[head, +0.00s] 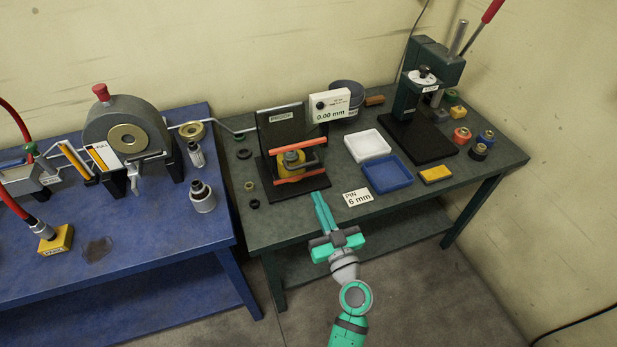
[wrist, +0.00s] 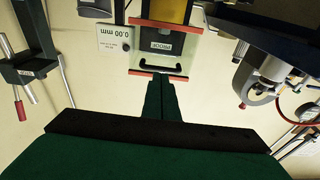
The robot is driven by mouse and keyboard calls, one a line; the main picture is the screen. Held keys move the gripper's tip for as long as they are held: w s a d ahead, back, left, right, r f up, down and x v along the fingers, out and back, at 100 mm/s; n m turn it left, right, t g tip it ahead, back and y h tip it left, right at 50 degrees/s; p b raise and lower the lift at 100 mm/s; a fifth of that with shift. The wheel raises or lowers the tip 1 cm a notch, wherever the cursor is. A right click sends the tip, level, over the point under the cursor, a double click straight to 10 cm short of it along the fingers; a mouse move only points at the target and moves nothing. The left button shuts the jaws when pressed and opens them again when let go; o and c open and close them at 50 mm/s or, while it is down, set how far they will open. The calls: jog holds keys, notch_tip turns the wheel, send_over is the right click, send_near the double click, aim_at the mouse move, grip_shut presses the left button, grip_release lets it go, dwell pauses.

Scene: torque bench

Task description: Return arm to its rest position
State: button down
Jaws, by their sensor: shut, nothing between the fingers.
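My arm (head: 355,298) reaches up from the bottom middle in the head view. My gripper (head: 319,197) is teal, with its fingers together and nothing between them. Its tips are at the front edge of the green bench, just in front of the black fixture (head: 283,130) with two orange-red bars. The closed fingers also show in the wrist view (wrist: 160,84), pointing at the fixture's red bar (wrist: 158,71). From these views I cannot tell the exact gap between the tips and the fixture.
The green bench (head: 446,182) holds a white tray (head: 367,146), a blue tray (head: 387,174), a "PIN 6 mm" card (head: 358,197), a gauge reading 0.00 mm (head: 330,106) and a press (head: 421,95). The blue bench (head: 150,239) stands left. Floor in front is clear.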

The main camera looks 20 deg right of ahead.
jog(key=s+a+f+m+g+h, duration=0.3)
jog(key=s+a+f+m+g, duration=0.1)
jog(key=s+a+f, duration=0.95)
jog(key=s+a+r+n+y, duration=0.1)
jog(key=s+a+r, duration=0.1)
jog(key=s, duration=0.9)
jog(key=s+a+r+n+y, duration=0.1)
jog(key=s+r+n, duration=0.1)
jog(key=s, duration=0.9)
jog(key=shift+s+a+r, duration=0.2)
jog(key=shift+a+r, duration=0.15)
jog(key=shift+r, duration=0.5)
jog(key=shift+w, duration=0.15)
